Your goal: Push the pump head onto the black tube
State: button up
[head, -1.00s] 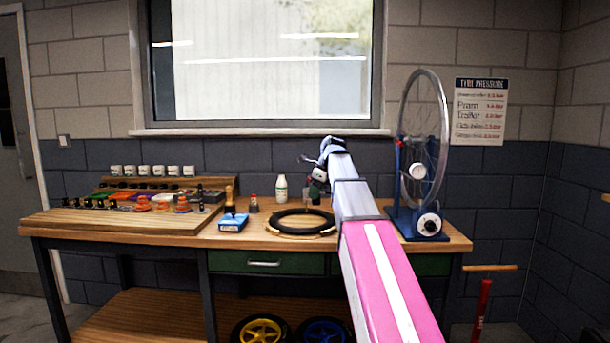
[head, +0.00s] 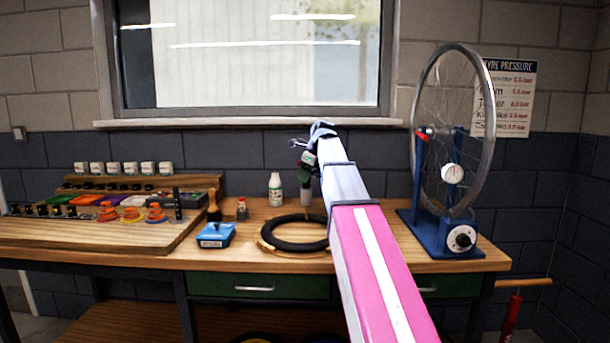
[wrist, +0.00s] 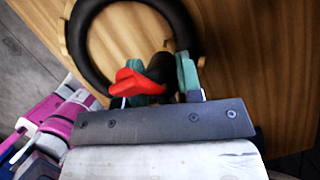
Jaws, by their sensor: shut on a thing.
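The black tube (head: 300,246) lies as a thick ring flat on the bench, in a light wooden holder (head: 263,246). In the wrist view the tube (wrist: 84,38) curves across the upper left. My gripper (wrist: 163,82) is shut on a dark piece with a red lever (wrist: 128,84), which looks like the pump head (wrist: 160,67). In the head view my gripper (head: 306,160) is above the back of the ring. In the wrist view the pump head overlaps the ring's near right part; I cannot tell whether they touch.
A white bottle (head: 275,190) stands behind the ring. A wheel on a blue stand (head: 440,232) is at the right. Bare bench shows between the blue box and the ring.

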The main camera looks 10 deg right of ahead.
aim_at(308, 186)
jog(key=shift+f, duration=2.85)
jog(key=shift+f, duration=1.6)
jog(key=o, duration=1.2)
jog(key=shift+c, duration=0.2)
